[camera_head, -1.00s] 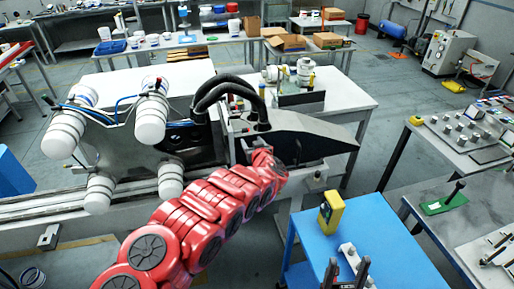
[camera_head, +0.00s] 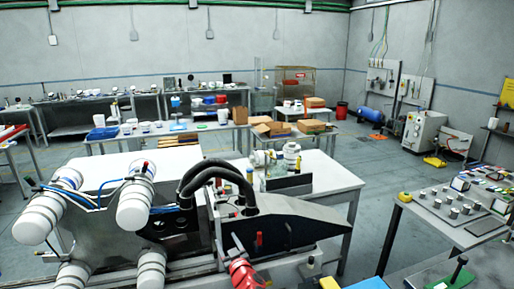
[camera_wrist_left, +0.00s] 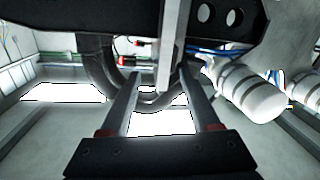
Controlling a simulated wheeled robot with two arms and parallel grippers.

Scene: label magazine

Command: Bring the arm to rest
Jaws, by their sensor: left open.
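A grey upright bar of the machine (camera_wrist_left: 170,45) and a dark curved hose (camera_wrist_left: 98,68) show beyond the fingers. How far the fingers are from these parts I cannot tell. My right gripper is not in view.
White rollers (camera_head: 135,205) stand at the machine's left, and dark hoses (camera_head: 205,172) arch over its middle. A white table (camera_head: 335,180) stands behind it. A yellow object (camera_head: 329,283) and a blue tabletop (camera_head: 366,284) show at the bottom edge. Open floor (camera_head: 385,180) lies at the right.

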